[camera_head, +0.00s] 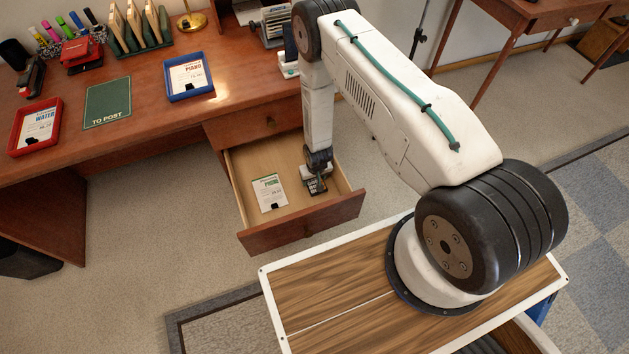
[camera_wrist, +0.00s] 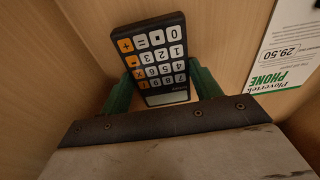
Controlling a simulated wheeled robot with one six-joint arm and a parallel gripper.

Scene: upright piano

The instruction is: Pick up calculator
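The calculator (camera_wrist: 158,62) is black with white, grey and orange keys, and its display end points toward my wrist. My gripper (camera_wrist: 162,80) has green fingers, one at each long side of the calculator, with no clear gap between them and its edges. The finger ends are partly hidden by the calculator.
A white phone card (camera_head: 270,193) lies left of the calculator; it also shows in the wrist view (camera_wrist: 290,50). Drawer walls stand close around my gripper. The desk (camera_head: 140,115) above holds a red tray (camera_head: 37,127), a blue tray (camera_head: 189,76) and a green mat (camera_head: 107,103).

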